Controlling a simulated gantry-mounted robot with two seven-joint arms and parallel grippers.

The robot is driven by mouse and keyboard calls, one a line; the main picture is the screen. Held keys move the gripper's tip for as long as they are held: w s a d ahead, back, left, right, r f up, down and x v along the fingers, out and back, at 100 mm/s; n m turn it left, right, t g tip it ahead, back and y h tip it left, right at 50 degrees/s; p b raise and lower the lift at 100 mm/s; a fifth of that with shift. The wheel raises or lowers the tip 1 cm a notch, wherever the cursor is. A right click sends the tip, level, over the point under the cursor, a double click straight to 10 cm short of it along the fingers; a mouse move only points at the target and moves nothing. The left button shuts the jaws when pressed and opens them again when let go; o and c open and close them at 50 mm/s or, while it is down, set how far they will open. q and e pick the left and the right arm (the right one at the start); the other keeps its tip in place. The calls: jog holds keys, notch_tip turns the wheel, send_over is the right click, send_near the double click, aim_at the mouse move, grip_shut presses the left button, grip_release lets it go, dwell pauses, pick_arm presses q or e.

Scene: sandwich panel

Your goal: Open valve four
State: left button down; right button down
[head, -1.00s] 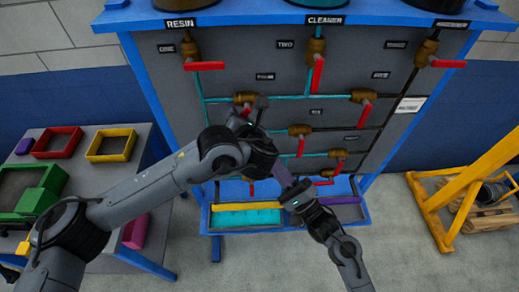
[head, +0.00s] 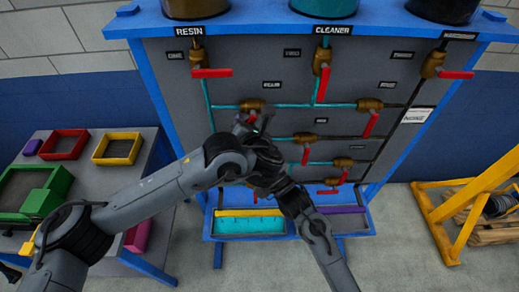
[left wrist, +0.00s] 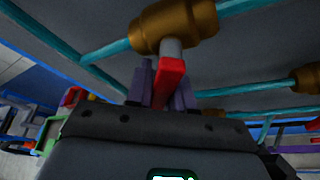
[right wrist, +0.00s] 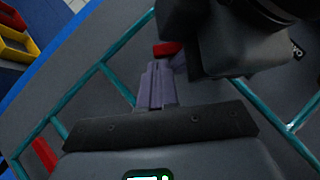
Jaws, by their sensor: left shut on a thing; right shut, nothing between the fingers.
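Valve four is a brass body (head: 250,105) on a horizontal teal pipe, left of centre on the grey panel, below a small blurred label (head: 271,84). Its red handle (left wrist: 168,80) shows close up in the left wrist view, between the two purple fingers. My left gripper (head: 256,120) is shut on this handle, just below the brass body. My right gripper (right wrist: 157,68) is shut and empty, its fingers together; a red piece (right wrist: 167,48) shows just beyond the tips. In the head view its fingers are hidden behind my left arm.
My left wrist crosses closely over my right one. Other red-handled valves (head: 368,123) (head: 306,152) sit nearby on the panel. A tray with teal liquid (head: 250,225) lies below. A table with coloured bins (head: 65,145) stands left, a yellow frame (head: 435,225) right.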

jog(key=shift+a+r, duration=0.1)
jog(key=shift+r, duration=0.05)
pick_arm(q)
jog(key=shift+s+d, duration=0.15)
jog(key=shift+d, duration=0.1)
pick_arm(e)
jog(key=shift+s+a+r+m+t, duration=0.1)
jog(key=shift+a+r+m+t, duration=0.25)
jog(key=shift+a, duration=0.2)
pick_arm(q)
jog(key=c, duration=1.3)
grip_release()
jog(key=shift+o, duration=1.1)
jog(key=shift+a+f, duration=0.1)
jog(key=shift+a, duration=0.1)
pick_arm(e)
jog(key=shift+a, duration=0.15)
pick_arm(q)
jog(key=shift+d, duration=0.1)
